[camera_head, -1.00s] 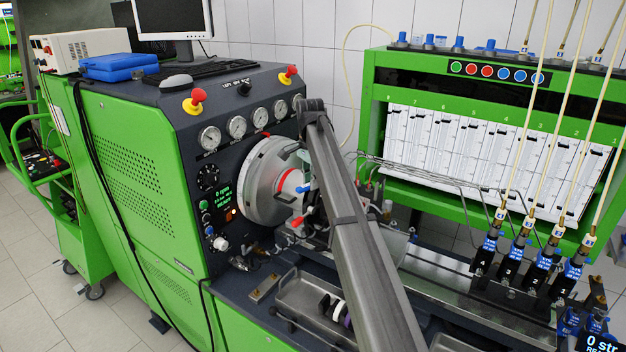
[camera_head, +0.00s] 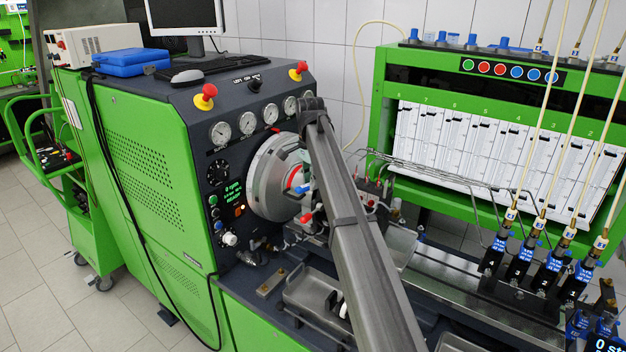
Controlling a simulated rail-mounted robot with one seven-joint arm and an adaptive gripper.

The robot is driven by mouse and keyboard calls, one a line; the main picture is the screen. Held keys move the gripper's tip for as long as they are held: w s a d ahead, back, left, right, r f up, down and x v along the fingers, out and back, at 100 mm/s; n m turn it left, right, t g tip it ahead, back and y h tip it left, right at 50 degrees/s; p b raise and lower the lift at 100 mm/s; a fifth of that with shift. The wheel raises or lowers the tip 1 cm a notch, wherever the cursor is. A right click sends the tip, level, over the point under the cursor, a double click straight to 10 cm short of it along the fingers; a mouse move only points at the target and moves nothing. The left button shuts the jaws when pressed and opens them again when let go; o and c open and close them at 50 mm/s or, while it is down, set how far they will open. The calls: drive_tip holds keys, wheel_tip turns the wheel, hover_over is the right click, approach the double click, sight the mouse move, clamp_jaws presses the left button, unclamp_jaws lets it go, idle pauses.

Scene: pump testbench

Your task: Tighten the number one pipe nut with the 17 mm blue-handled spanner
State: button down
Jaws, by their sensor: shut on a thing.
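A large grey arm link of mine (camera_head: 350,230) crosses the middle of the view, from the bottom edge up to a joint beside the gauges. My gripper is not visible; the arm link covers the area behind it. The pump area (camera_head: 372,192) shows in part to the right of the arm, with thin metal pipes (camera_head: 440,170) running right from it. I cannot single out the number one pipe nut. A small blue piece (camera_head: 302,189) shows left of the arm, in front of the round drive disc (camera_head: 268,178); I cannot tell if it is the spanner's handle.
The green test bench (camera_head: 150,190) carries gauges, red stop buttons and a display. A metal tray (camera_head: 300,300) lies at the front, partly behind the arm. Black-and-blue injector holders (camera_head: 520,262) stand in a row at right. A green cabinet with measuring tubes (camera_head: 500,150) stands behind.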

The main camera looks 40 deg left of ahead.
drive_tip(key=shift+s, duration=0.1)
idle(0.3)
drive_tip(key=shift+s+a+r+p, duration=0.15)
drive_tip(key=shift+s+r, duration=0.35)
drive_tip(key=shift+r, duration=0.35)
drive_tip(key=shift+s+a+r+p, duration=0.1)
drive_tip(key=shift+s+r+p, duration=0.1)
drive_tip(key=shift+s+r, duration=0.5)
drive_tip(key=shift+s+a+r+p, duration=0.15)
drive_tip(key=shift+s+r, duration=0.15)
drive_tip(key=shift+r, duration=0.7)
drive_tip(key=shift+d, duration=0.1)
